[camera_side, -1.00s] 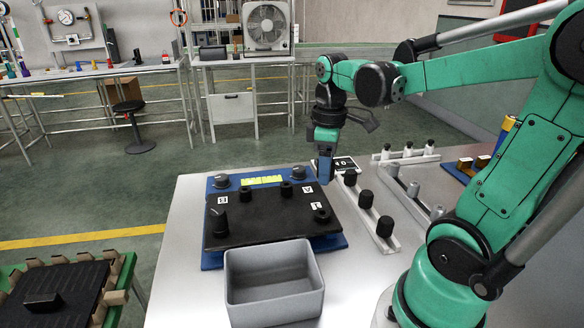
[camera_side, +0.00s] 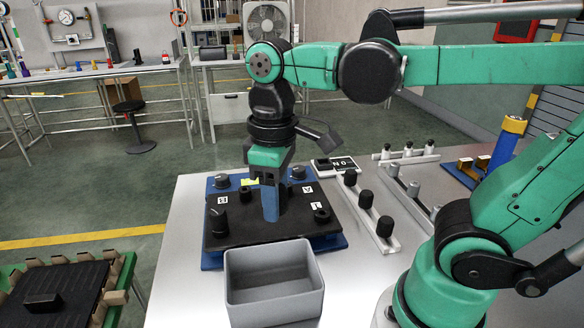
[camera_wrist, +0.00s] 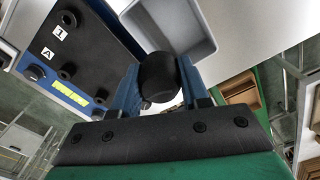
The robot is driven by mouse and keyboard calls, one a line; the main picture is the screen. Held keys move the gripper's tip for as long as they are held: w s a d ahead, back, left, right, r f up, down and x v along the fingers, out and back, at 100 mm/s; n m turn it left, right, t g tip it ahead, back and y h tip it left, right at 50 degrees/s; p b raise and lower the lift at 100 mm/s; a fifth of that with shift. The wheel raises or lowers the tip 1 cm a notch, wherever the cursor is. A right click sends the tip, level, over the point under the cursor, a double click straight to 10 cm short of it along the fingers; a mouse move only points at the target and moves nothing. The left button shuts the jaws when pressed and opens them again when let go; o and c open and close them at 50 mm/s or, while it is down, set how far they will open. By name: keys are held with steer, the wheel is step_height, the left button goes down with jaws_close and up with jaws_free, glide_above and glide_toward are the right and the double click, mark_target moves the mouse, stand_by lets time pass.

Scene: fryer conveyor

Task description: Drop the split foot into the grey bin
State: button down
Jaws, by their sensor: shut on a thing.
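My gripper (camera_side: 270,208) points down over the black panel, behind the grey bin (camera_side: 276,305) in the side view. In the wrist view its blue fingers are shut on a round black foot (camera_wrist: 160,76). A split in the foot cannot be made out, and the foot is hidden behind the fingers in the side view. The grey bin stands open on the metal table in front of the panel, and its inside looks empty. In the wrist view the bin (camera_wrist: 192,44) lies just beyond the held foot.
The black panel (camera_side: 235,236) on its blue base carries several knobs and white labels. To its right are a rail with black feet (camera_side: 367,200) and a rail with grey pegs (camera_side: 414,190). A black-and-white counter (camera_side: 343,164) stands behind. Bare table lies right of the bin.

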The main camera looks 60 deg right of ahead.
steer(key=shift+f, duration=2.9)
steer(key=shift+c, duration=1.7)
jaws_free()
steer(key=shift+r, duration=2.8)
steer(key=d+f+m+t, duration=0.1)
steer(key=t, duration=0.1)
steer(key=w+f+m+t, duration=0.1)
steer(key=w+d+m+t, duration=0.1)
steer(key=t, duration=0.1)
steer(key=shift+w+d+f+t, duration=0.25)
steer(key=shift+d+f+t, duration=0.05)
steer(key=shift+f, duration=0.1)
steer(key=shift+w+d+f+m+t, duration=0.1)
steer(key=shift+w+d+m+t, duration=0.3)
steer(key=shift+t, duration=0.4)
